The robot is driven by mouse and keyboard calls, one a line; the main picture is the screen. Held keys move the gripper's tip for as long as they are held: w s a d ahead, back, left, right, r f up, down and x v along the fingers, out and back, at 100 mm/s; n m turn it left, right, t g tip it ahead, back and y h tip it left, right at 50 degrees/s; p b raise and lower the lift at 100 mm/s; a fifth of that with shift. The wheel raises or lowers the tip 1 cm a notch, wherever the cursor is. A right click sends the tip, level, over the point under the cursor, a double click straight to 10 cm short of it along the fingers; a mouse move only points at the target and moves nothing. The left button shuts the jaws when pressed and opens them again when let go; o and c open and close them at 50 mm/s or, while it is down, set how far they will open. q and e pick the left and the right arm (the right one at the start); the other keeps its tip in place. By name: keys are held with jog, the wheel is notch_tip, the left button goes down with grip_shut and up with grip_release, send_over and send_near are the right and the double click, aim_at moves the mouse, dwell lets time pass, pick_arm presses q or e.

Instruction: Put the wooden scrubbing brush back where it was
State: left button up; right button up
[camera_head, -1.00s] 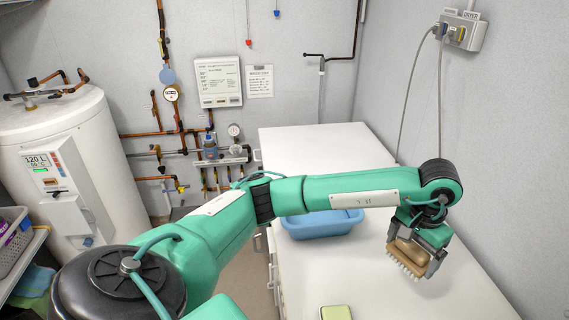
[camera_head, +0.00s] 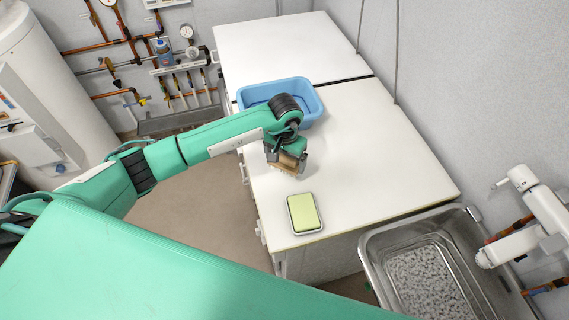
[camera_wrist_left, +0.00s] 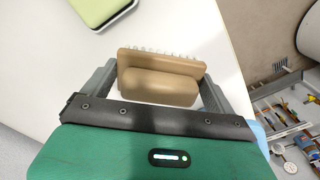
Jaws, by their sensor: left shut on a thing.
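The wooden scrubbing brush (camera_head: 286,167) is in my left gripper (camera_head: 287,161), above the white counter top near its left edge. In the left wrist view the brush (camera_wrist_left: 162,86) has a light brown body with a raised block and pale bristles on its far side. The gripper's grey fingers (camera_wrist_left: 158,80) are shut on its two ends. Whether the bristles touch the counter cannot be told. My right gripper is not in view.
A green pad in a pale dish (camera_head: 304,213) lies just in front of the brush. A blue tub (camera_head: 316,103) stands behind my wrist. A metal basin (camera_head: 374,264) with a white fixture (camera_head: 541,208) is at right. The counter right of the brush is clear.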

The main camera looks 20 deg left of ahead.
pick_arm(q)
jog(key=shift+f, duration=0.85)
notch_tip(320, 180, down, 4)
jog(key=shift+r+p, duration=0.1)
jog(key=shift+p, duration=0.75)
